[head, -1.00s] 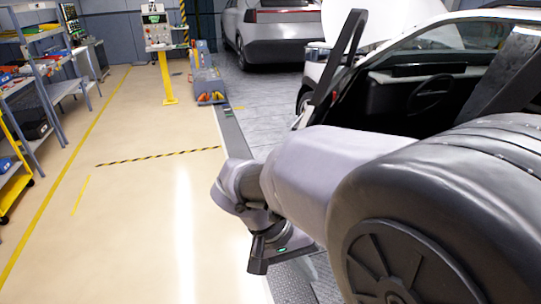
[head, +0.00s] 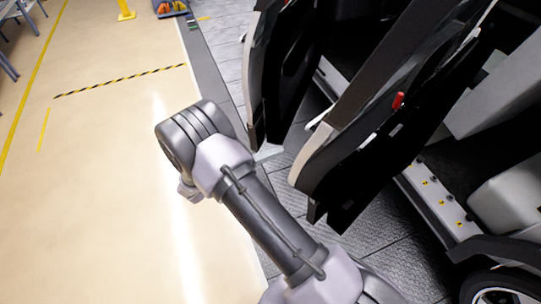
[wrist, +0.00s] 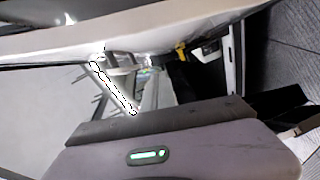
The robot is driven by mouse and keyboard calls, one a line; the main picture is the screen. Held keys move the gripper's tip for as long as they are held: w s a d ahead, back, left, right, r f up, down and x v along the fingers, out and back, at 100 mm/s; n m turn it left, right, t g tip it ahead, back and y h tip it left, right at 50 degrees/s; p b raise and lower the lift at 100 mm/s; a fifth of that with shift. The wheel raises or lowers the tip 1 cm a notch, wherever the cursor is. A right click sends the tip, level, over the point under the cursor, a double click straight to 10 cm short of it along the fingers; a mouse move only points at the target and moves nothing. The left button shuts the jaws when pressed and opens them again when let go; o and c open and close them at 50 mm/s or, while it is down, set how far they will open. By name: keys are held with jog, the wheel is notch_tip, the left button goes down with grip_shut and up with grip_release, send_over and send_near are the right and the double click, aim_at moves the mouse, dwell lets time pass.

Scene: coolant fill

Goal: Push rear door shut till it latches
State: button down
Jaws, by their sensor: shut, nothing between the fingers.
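In the head view the rear door (head: 355,135) stands open, swung out from the car side. Its inner face is black with a small red part, and its pale outer edge is on the left. My gripper is hidden behind my arm in the head view. In the wrist view my gripper (wrist: 160,122) shows as a grey body with a green light and a dark front edge, shut and empty. A pale panel fills the top of that view, apart from the gripper; I cannot tell which car part it is.
The front door (head: 283,75) also stands open, left of the rear door. The car's sill (head: 437,207) and rear wheel (head: 497,296) are at the right. The beige floor (head: 90,200) on the left is clear.

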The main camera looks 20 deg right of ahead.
jog(key=s+d+b, duration=0.1)
jog(key=s+d, duration=0.1)
jog(key=d, duration=0.3)
jog(key=shift+s+d+f, duration=0.25)
jog(key=shift+s+f, duration=0.15)
jog(key=shift+f, duration=0.05)
